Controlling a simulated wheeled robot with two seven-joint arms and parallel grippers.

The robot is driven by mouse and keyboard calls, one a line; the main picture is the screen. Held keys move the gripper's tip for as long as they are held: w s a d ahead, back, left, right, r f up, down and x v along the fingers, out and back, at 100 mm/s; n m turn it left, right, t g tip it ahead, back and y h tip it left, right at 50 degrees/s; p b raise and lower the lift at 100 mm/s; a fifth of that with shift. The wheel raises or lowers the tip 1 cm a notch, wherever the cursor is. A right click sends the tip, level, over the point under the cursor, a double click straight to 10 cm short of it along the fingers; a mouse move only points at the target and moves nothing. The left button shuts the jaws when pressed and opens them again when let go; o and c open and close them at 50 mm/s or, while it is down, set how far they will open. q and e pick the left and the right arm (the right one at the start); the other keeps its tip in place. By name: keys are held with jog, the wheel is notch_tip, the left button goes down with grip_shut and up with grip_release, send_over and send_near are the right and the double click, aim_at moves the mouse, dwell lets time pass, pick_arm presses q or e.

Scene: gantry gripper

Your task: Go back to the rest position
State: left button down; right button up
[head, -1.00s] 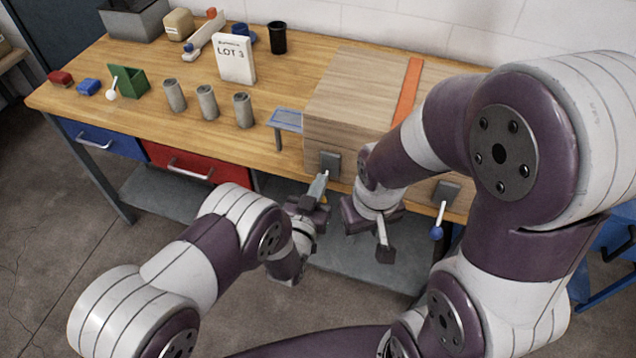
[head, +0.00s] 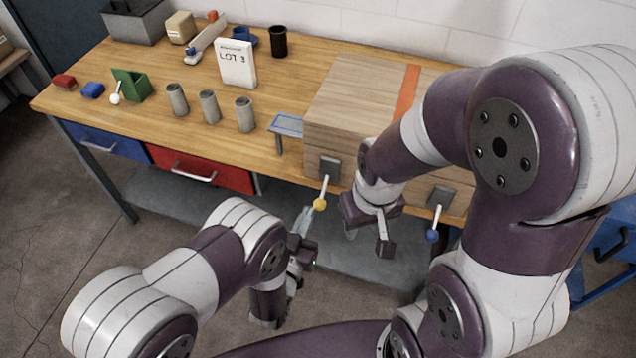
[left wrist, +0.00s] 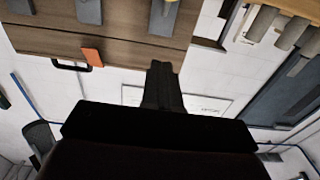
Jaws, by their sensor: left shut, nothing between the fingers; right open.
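My left gripper (head: 301,226) hangs in front of the bench, just below and left of a lever with a yellow knob (head: 319,204). It is shut and empty, apart from the knob. In the left wrist view its closed fingers (left wrist: 162,85) show dark in the middle. My right gripper (head: 368,242) is open and empty, pointing down between the yellow-knobbed lever and a lever with a blue knob (head: 433,236). Both levers hang from grey plates on the front of a wooden box (head: 350,95). My right arm hides part of the box.
The wooden bench (head: 150,120) carries several grey cylinders (head: 209,107), a white LOT 3 sign (head: 236,62), a green holder (head: 132,85) and a black cup (head: 278,41). A blue drawer (head: 105,144) and a red drawer (head: 200,169) are below. Floor at front left is clear.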

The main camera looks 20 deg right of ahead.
dwell(0.5)
pick_arm(q)
jog(key=s+a+f+g+y, duration=0.2)
jog(key=f+g+y, duration=0.1)
jog(key=f+g, duration=0.15)
jog(key=s+a+f+g+y, duration=0.3)
jog(key=f+g, duration=0.1)
jog(key=f, duration=0.2)
jog(key=s+a+r+n+g+y, duration=0.2)
jog(key=a+r+n, duration=0.1)
jog(key=a+r, duration=0.7)
jog(key=s+a+r+n+g+y, duration=0.2)
jog(key=s+a+r+n+g, duration=0.1)
jog(key=a+r, duration=0.8)
jog(key=shift+a+n, duration=0.3)
jog(key=shift+a, duration=0.85)
jog(key=shift+r, duration=0.1)
